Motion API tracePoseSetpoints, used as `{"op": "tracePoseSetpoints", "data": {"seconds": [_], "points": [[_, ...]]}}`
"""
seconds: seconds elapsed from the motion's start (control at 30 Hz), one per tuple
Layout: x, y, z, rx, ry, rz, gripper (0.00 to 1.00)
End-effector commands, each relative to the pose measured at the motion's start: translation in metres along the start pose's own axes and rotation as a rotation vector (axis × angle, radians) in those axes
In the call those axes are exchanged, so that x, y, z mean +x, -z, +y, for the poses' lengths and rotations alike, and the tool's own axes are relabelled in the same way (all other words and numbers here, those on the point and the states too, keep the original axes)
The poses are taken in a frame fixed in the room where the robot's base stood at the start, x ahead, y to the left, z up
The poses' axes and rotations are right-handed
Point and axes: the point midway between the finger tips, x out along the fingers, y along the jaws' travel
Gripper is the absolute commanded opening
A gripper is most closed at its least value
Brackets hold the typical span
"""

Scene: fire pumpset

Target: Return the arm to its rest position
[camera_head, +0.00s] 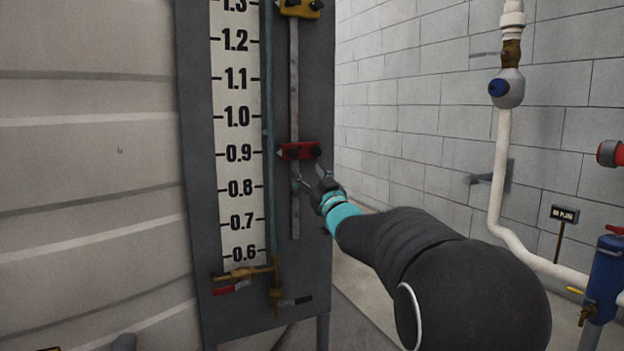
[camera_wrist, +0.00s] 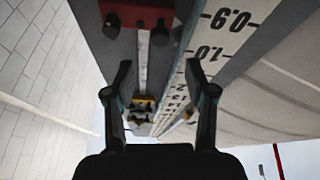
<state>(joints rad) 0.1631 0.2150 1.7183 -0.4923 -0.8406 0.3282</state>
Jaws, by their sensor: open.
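My arm reaches from the lower right of the head view toward the grey gauge panel (camera_head: 316,90). My gripper (camera_head: 312,178) is just below the red slider block (camera_head: 298,151), in front of the vertical metal rail (camera_head: 294,90). In the wrist view my gripper (camera_wrist: 159,85) has its two fingers spread wide apart with nothing between them. The red block (camera_wrist: 137,14) shows at the top of that view, beyond the fingertips. Whether a fingertip touches the panel or rail cannot be told.
A white scale (camera_head: 238,130) with black numbers runs down the panel. A yellow block (camera_head: 300,8) sits higher on the rail. Brass valves (camera_head: 245,272) are at the panel's foot. A white pipe (camera_head: 500,180) and a blue cylinder (camera_head: 604,280) stand at right.

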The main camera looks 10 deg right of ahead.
Motion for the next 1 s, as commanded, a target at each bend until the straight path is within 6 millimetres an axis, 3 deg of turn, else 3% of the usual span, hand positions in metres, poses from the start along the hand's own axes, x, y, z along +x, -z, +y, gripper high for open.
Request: {"op": "tracePoseSetpoints", "data": {"seconds": [0.2, 0.57, 0.67, 0.77, 0.83, 0.9, 1.0], "points": [[-0.014, 0.0, 0.0, 0.0, 0.0, 0.0, 0.55], [-0.015, -0.001, 0.0, -0.008, 0.0, -0.003, 0.55], [-0.015, -0.012, 0.004, -0.025, -0.018, -0.053, 0.55], [-0.021, -0.041, 0.014, -0.037, -0.066, -0.175, 0.55], [-0.035, -0.077, 0.022, -0.033, -0.11, -0.307, 0.55], [-0.057, -0.112, 0.027, -0.025, -0.153, -0.453, 0.55], [-0.096, -0.141, 0.029, -0.012, -0.204, -0.646, 0.55]]}}
